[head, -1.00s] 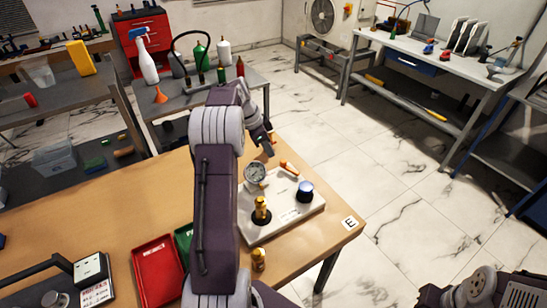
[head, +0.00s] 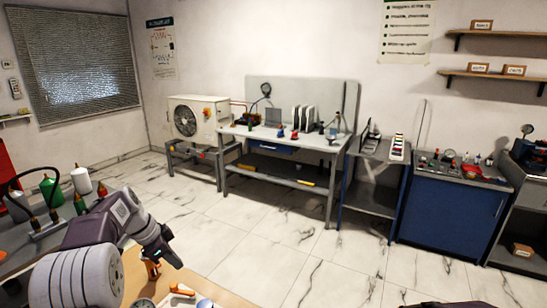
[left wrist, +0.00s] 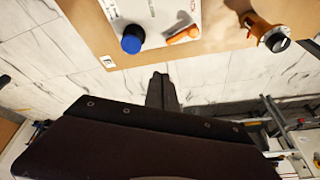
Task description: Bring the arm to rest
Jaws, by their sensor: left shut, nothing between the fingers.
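My left gripper (head: 170,259) is shut and empty, above the far edge of the wooden table (head: 215,294). Its shut fingers also show in the left wrist view (left wrist: 161,88), pointing toward the table edge. The rig's pale plate (left wrist: 155,12) carries a blue knob (left wrist: 132,39) and an orange lever (left wrist: 183,36). The lever (head: 182,291) and the rim of a gauge (head: 143,303) show at the bottom of the head view. An orange part with a dark round end (left wrist: 268,33) is on the table beside the plate.
A side table with green (head: 51,191) and white bottles (head: 81,180) stands at the left. A workbench (head: 283,139) and a blue cabinet (head: 450,210) line the back. Open marble-tiled floor (head: 270,245) lies between.

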